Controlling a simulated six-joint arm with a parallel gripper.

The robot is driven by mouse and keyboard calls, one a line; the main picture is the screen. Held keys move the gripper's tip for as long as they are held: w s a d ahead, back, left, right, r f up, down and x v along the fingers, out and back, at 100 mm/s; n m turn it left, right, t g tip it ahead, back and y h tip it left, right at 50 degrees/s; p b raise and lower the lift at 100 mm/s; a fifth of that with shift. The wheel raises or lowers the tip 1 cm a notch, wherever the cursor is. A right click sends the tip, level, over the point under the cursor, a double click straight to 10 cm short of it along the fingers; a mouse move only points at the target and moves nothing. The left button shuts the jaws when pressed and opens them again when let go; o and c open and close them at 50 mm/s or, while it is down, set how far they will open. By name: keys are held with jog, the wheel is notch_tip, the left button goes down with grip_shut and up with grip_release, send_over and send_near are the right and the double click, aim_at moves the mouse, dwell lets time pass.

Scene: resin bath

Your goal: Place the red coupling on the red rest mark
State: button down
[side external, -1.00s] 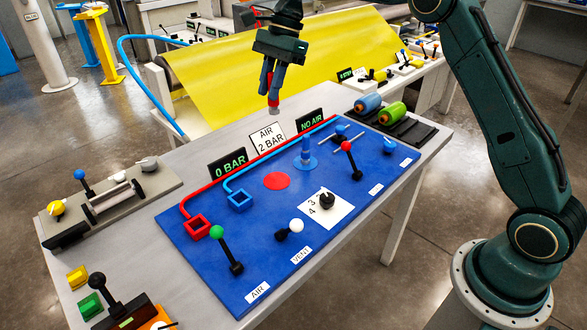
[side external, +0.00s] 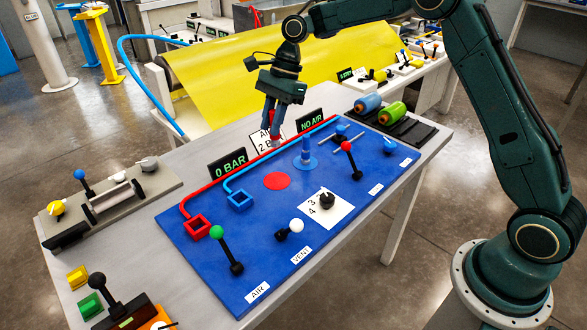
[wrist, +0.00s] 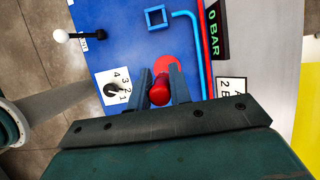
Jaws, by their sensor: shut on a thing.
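The red coupling (side external: 275,138) hangs below my gripper (side external: 272,130) in the side view, with its grey lower end downward. My gripper is shut on it, with a blue-grey finger on each side. In the wrist view the red coupling (wrist: 160,91) shows between the fingertips (wrist: 161,88). The red rest mark (side external: 276,181) is a flat red disc on the blue panel, nearer the side camera than the coupling. In the wrist view the red rest mark (wrist: 167,65) is partly hidden behind the coupling. The coupling is held above the panel, apart from the mark.
A blue upright piece (side external: 306,153) stands right of the mark. A blue square outline (side external: 240,200) and raised red and blue lines lie to its left. Signs, including 0 BAR (side external: 230,163), stand along the back edge. A green-knobbed lever (side external: 225,250) and a black knob (side external: 327,199) rise nearer the camera.

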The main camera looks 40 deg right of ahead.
jog(key=shift+f, duration=5.6)
jog(key=shift+f, duration=0.25)
jog(key=c, duration=1.3)
grip_release()
jog(key=v, duration=1.2)
jog(key=shift+r, duration=0.25)
